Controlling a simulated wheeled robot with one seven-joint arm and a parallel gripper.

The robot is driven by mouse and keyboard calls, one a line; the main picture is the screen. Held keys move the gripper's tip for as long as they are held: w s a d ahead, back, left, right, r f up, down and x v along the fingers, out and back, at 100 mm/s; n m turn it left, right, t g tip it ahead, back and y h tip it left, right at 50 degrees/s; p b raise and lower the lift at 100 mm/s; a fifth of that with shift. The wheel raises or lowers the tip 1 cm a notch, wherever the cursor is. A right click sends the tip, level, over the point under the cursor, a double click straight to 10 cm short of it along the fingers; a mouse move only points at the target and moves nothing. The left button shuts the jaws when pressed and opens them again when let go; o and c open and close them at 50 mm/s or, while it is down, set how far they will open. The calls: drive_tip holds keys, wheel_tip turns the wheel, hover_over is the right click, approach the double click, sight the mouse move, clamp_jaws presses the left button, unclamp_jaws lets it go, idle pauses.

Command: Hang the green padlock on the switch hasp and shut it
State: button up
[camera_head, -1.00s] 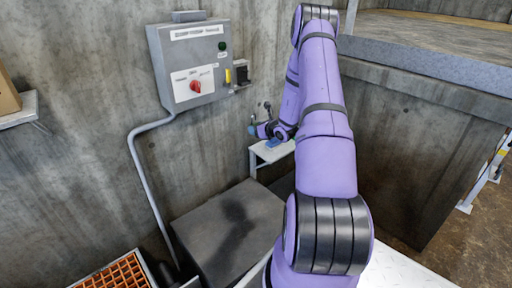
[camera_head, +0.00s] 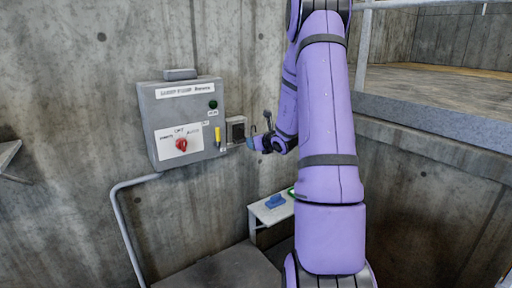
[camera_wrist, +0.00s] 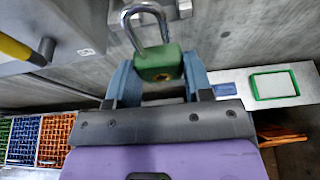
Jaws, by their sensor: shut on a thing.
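The green padlock (camera_wrist: 158,64) is held between the blue fingers of my gripper (camera_wrist: 155,80), its steel shackle pointing up in the wrist view. I cannot tell whether the shackle is open. In the head view my gripper (camera_head: 256,143) is at the right of the grey control box (camera_head: 160,132), near a small dark box (camera_head: 236,130); the padlock is too small to make out there. The red switch (camera_head: 181,145) is on the box's front. A yellow handle (camera_head: 218,134) is at its right side. I cannot clearly identify the hasp.
A small white shelf (camera_head: 262,213) below my gripper carries a blue item (camera_head: 275,201) and a green-rimmed item (camera_head: 291,193). A conduit (camera_head: 118,210) runs down from the control box. A concrete ledge (camera_head: 440,140) is at the right.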

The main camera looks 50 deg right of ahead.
idle(0.3)
approach(239, 136)
drive_tip(key=shift+w+d+f, duration=0.25)
drive_tip(key=shift+w+f, duration=0.5)
drive_tip(key=shift+w, duration=0.15)
drive_tip(key=shift+w+d, duration=0.25)
drive_tip(key=shift+w, duration=0.8)
drive_tip(key=shift+w+d, duration=0.25)
drive_tip(key=shift+w, duration=0.75)
idle(1.9)
drive_tip(key=shift+f, duration=0.15)
idle(0.3)
drive_tip(key=shift+f, duration=0.1)
